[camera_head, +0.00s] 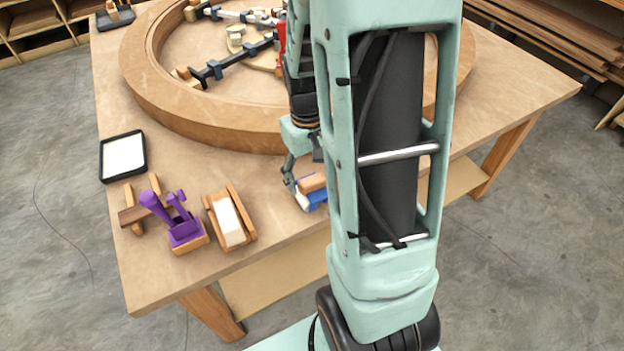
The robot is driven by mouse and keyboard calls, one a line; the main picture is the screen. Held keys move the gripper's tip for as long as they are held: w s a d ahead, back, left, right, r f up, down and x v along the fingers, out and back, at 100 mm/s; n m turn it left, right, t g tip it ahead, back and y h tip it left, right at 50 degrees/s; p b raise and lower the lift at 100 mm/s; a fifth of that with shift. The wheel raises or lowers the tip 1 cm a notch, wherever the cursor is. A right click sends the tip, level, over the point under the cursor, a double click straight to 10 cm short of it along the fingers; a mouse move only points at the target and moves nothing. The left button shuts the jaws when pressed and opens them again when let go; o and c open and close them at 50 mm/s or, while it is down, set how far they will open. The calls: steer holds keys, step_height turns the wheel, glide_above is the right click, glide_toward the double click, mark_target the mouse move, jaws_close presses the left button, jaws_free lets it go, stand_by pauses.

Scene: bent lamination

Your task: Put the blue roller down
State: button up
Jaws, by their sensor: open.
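A blue roller (312,200) with a tan wooden part (311,183) is at the table's front edge area, left of my arm. My arm hides its right side. My gripper (299,178) is open and points down right beside the roller, with its fingers close around or next to it. I cannot tell whether the fingers touch it. The roller appears to be on or very near the tabletop (270,190).
Left of the roller stand a wooden block with a white pad (230,219), a purple clamp-like tool (180,222), a wooden piece (132,213) and a black-rimmed white tray (123,156). A large curved wooden ring (185,112) with clamps lies behind. Bare tabletop lies between.

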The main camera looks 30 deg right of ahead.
step_height(320, 180, up, 10)
steer(key=shift+a+p, duration=0.25)
steer(key=shift+p, duration=0.15)
steer(key=shift+r, duration=0.1)
